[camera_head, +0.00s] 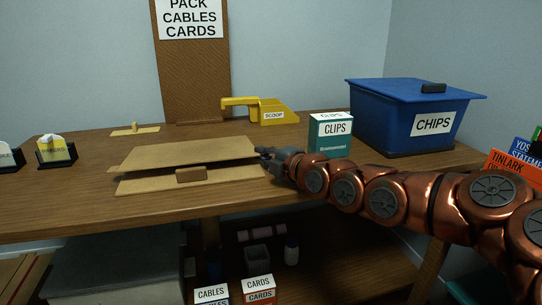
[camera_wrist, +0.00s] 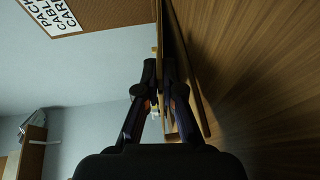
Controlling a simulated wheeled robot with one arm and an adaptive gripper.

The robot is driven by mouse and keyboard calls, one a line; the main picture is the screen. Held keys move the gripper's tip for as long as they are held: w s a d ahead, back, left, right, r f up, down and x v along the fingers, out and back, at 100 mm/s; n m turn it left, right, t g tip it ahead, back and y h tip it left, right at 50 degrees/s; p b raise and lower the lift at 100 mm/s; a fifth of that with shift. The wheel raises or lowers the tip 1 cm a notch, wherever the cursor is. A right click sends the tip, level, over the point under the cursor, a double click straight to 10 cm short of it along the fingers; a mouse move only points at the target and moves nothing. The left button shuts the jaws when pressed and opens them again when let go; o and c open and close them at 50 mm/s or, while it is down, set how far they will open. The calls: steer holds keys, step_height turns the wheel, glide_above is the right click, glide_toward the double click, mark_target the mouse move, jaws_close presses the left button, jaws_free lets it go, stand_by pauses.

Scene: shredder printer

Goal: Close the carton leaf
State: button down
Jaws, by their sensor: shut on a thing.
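The tan cardboard carton (camera_head: 235,175) lies low on the wooden table. Its broad upper leaf (camera_head: 190,153) is slightly raised, with a dark gap between it and the panel below. A small tan block (camera_head: 191,174) sits at the front edge. My gripper (camera_head: 262,153) comes in from the right and is shut on the right edge of the leaf. In the wrist view my gripper (camera_wrist: 160,68) has its two dark fingers on either side of the thin leaf (camera_wrist: 162,25), seen edge-on. The inside of the carton is hidden.
A teal CLIPS box (camera_head: 331,137) stands just behind my arm. A blue CHIPS bin (camera_head: 410,115) is at the back right, and a yellow scoop (camera_head: 262,110) stands behind the carton. A small tan strip with a knob (camera_head: 135,129) lies at back left. The table's front left is clear.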

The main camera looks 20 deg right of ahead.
steer(key=shift+f, duration=0.1)
stand_by(0.3)
steer(key=c, duration=1.4)
jaws_free()
steer(key=shift+s, duration=0.1)
steer(key=shift+v, duration=3.65)
steer(key=shift+d, duration=0.1)
